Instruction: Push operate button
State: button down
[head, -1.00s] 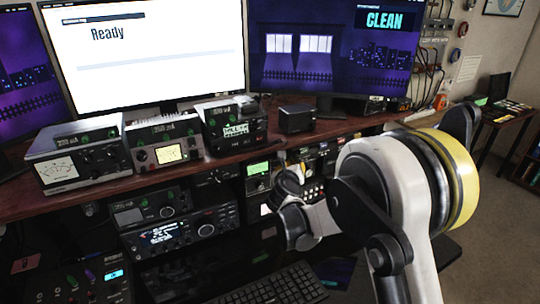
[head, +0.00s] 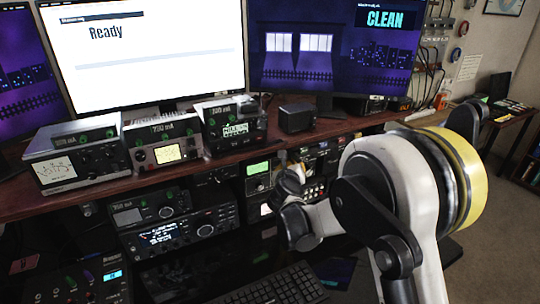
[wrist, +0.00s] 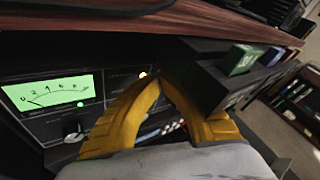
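In the wrist view, the yellow fingers of my gripper (wrist: 162,80) come together at their tips, with nothing seen between them. The tips are in front of a dark panel (wrist: 60,125) under the wooden shelf. I cannot make out which control is the operate button; the fingers hide part of the panel. In the head view, a green-lit unit (head: 258,168) sits below the shelf, and my arm covers the area to its right.
A dark box with a green block (wrist: 241,60) is close to the right finger. The wooden shelf (head: 100,191) overhangs the lower units and carries several radio units. A keyboard (head: 272,288) lies on the lower desk. The left monitor (head: 145,50) reads "Ready".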

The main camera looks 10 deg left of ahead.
jog(key=shift+a+r, duration=0.15)
jog(key=s+d, duration=0.3)
jog(key=s, duration=0.2)
jog(key=shift+s+d+b, duration=0.15)
jog(key=shift+d+b, duration=0.15)
jog(key=shift+b, duration=0.15)
